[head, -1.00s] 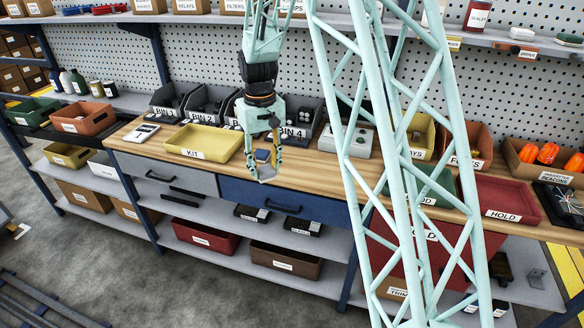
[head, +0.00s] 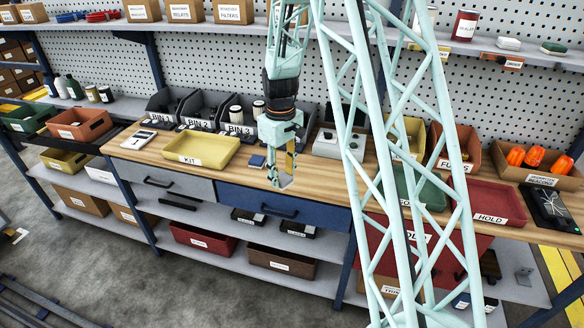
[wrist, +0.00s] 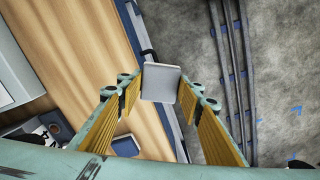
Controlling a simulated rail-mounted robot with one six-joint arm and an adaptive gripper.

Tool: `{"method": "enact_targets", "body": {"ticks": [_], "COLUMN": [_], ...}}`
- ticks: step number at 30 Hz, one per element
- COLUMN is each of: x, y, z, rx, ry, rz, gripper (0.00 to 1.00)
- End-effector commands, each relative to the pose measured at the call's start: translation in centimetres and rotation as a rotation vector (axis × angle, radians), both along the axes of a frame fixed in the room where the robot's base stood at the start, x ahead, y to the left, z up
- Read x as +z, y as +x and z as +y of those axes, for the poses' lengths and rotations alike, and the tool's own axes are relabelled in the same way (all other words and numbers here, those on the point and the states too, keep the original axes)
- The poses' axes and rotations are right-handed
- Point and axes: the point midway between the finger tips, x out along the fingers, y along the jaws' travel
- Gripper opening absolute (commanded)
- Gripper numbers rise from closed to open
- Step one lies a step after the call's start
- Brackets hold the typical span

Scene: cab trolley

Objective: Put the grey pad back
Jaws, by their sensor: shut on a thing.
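My gripper (head: 284,176) is shut on a flat grey pad (head: 286,181) and holds it at its fingertips near the front edge of the workbench, above the blue drawer. In the wrist view the grey pad (wrist: 160,83) sits between the two yellow-lined fingers (wrist: 162,98), over the bench edge. A small blue pad (head: 257,161) lies on the wooden bench top, left of my gripper.
The yellow KIT tray (head: 200,149) stands left on the bench top (head: 240,176). Labelled bins (head: 201,112) line its back. A grey control box (head: 338,143), a green tray (head: 424,190) and the red HOLD tray (head: 487,204) stand right. My lattice column hides part of the bench.

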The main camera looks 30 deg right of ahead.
Motion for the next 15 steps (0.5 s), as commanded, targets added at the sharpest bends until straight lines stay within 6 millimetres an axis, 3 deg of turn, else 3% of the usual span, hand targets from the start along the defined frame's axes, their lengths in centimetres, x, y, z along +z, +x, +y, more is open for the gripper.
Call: {"method": "enact_targets", "body": {"ticks": [15], "x": [-0.8], "y": [-3.6], "z": [-6.9], "rx": [0.345], "ry": [0.002], "rz": [0.004], "gripper": [0.24]}}
